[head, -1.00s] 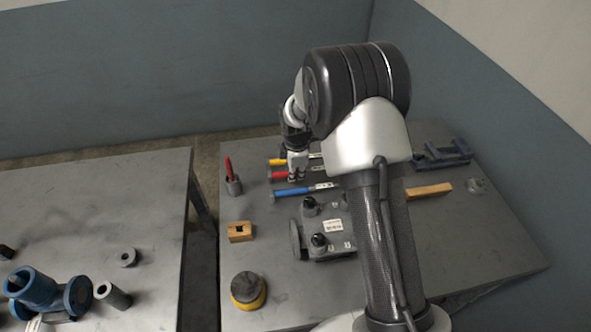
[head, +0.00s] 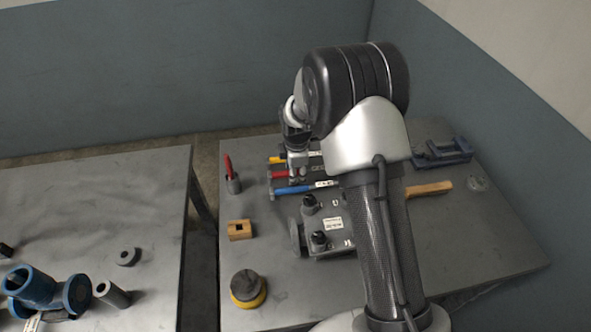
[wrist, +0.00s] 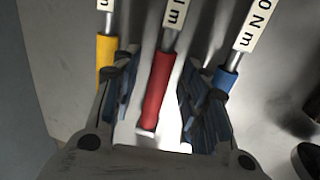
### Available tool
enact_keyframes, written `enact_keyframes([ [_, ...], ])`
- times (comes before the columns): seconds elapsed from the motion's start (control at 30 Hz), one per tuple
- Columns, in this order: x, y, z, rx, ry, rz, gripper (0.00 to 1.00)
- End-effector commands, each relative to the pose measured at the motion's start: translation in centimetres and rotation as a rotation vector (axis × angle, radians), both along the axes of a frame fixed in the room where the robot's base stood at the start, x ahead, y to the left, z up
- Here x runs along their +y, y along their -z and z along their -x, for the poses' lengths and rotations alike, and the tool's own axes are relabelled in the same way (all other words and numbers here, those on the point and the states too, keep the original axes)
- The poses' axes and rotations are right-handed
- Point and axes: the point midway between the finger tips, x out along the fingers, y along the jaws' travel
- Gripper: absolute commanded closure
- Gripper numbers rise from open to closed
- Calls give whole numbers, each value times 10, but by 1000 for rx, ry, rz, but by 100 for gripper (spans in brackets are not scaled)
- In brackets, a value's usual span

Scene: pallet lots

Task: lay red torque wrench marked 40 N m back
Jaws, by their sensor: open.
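The torque wrench with the red handle (head: 279,174) lies between a yellow-handled wrench (head: 277,160) and a blue-handled wrench (head: 293,189) at the back of the right table. In the wrist view, my gripper (wrist: 158,103) is open, with one finger on each side of the red handle (wrist: 157,85). I see gaps between the fingers and the handle. The red wrench's tag (wrist: 175,13) shows only the end of its marking; its number is out of view. My gripper hides part of the wrenches in the head view.
A grey valve-like fixture (head: 325,226) stands in front of the wrenches. A wooden block (head: 240,230) and a yellow-black round item (head: 247,289) are nearer. A gap separates the left table (head: 90,205).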

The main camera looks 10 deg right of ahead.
Motion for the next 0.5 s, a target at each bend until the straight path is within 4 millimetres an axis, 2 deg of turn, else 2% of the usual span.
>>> enact_keyframes([
  [0.13, 0, -2, 1, 1, 0, 0, 59],
  [0.23, 0, -13, 2, -1, 0, 0, 59],
  [0.5, 1, -69, 13, -4, 0, -1, 59],
])
